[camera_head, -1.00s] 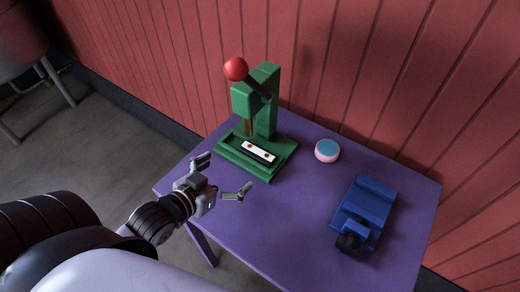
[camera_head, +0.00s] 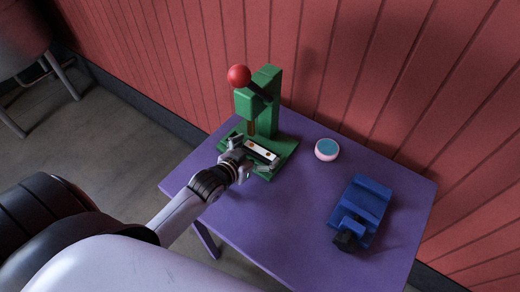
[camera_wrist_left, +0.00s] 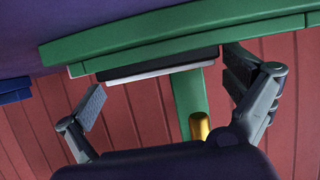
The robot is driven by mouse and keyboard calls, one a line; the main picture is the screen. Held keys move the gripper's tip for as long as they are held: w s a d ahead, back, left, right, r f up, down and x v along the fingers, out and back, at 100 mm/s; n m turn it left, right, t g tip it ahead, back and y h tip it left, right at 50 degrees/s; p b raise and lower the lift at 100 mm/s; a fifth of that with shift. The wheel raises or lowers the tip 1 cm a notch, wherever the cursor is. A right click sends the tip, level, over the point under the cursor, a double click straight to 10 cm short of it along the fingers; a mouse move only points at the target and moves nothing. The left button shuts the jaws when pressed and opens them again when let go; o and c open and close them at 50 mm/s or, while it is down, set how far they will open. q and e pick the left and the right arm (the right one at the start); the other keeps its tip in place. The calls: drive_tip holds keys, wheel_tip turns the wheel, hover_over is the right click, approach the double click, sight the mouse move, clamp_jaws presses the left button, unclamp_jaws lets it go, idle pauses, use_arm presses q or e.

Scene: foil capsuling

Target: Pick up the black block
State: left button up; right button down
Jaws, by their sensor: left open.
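The black block (camera_head: 263,152) has a white top face with small orange-brown spots and lies on the base of the green press (camera_head: 269,119). My left gripper (camera_head: 254,154) is open at the near side of the press base, with one finger toward each end of the block. In the left wrist view the block (camera_wrist_left: 160,66) shows as a dark strip with a white edge against the green base. There it lies between the spread fingers of the left gripper (camera_wrist_left: 166,78), and neither finger clearly touches it. My right gripper is not in view.
The press has a red ball (camera_head: 239,76) on its lever above the block. A pink and blue round piece (camera_head: 327,149) and a blue vise-like fixture (camera_head: 362,205) stand to the right on the purple table (camera_head: 275,225). A red panelled wall (camera_head: 360,90) is behind.

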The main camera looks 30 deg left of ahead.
use_arm(q)
drive_tip(key=shift+w+f, duration=0.15)
drive_tip(key=shift+w, duration=0.2)
drive_tip(key=shift+s, duration=0.1)
drive_tip(key=shift+c, duration=0.2)
drive_tip(key=c, duration=0.9)
